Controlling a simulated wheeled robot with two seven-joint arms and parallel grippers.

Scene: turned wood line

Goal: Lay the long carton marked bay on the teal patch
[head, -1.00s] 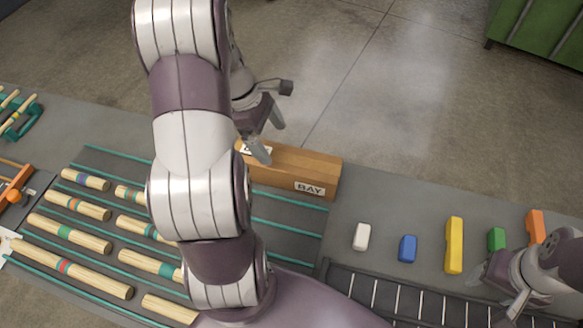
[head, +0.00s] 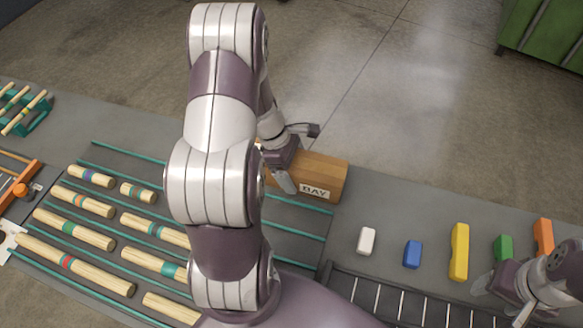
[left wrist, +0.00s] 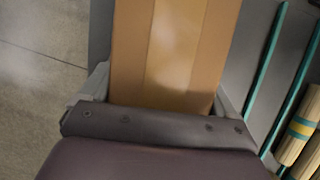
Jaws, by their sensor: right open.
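The long carton marked BAY (head: 322,174) is brown with a white label, and lies at the far edge of the grey bench, partly hidden by my left arm. Its top with a paler tape band fills the upper middle of the left wrist view (left wrist: 180,45). My left gripper (head: 283,178) is at the carton, its fingers (left wrist: 162,90) on either side of it; I cannot tell whether they press on it. My right gripper (head: 500,292) is open and empty at the lower right, near the coloured blocks. I cannot make out a teal patch.
A dark mat with teal strips (head: 300,234) bears several banded wooden rods. White (head: 367,241), blue (head: 413,254), yellow (head: 459,252), green (head: 503,247) and orange (head: 543,238) blocks stand at the right. A slotted dark rack (head: 400,300) runs along the near edge.

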